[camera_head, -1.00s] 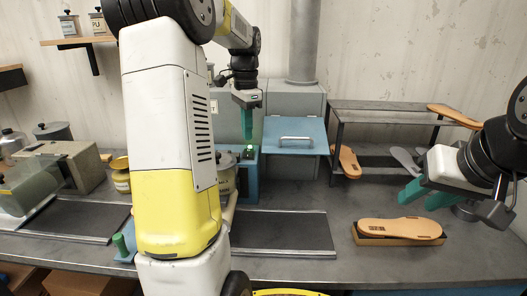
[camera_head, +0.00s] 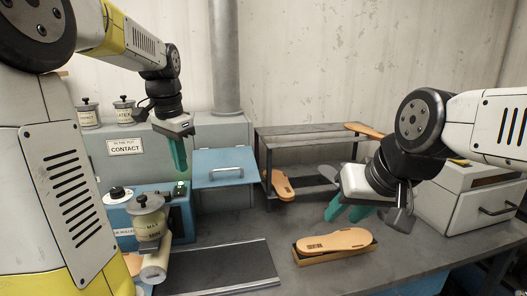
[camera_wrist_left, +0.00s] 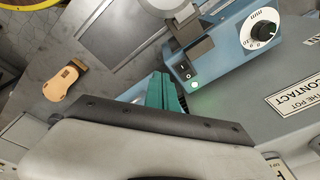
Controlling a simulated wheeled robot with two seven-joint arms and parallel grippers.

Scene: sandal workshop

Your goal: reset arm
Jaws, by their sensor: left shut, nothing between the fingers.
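My left gripper (camera_head: 178,152) has green fingers that are shut and empty. It hangs above the blue control box (camera_head: 181,212), near a lit green button (camera_head: 181,188). In the left wrist view its closed fingers (camera_wrist_left: 161,92) point toward the blue box with the lit green button (camera_wrist_left: 194,85), a black switch and a dial. My right gripper (camera_head: 348,211) is above the table on the right. Its two green fingers are apart, with nothing seen between them. It is above and beside a tan sole (camera_head: 337,240) lying on a wooden block (camera_head: 318,257).
A grey contact-pot cabinet (camera_head: 125,172) with a blue flap (camera_head: 224,172) stands at the back. A dark rack (camera_head: 307,145) holds more soles. A pot (camera_head: 149,217) stands before the blue box. A dark belt (camera_head: 220,268) lies at front. A drawer box (camera_head: 470,200) is at right.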

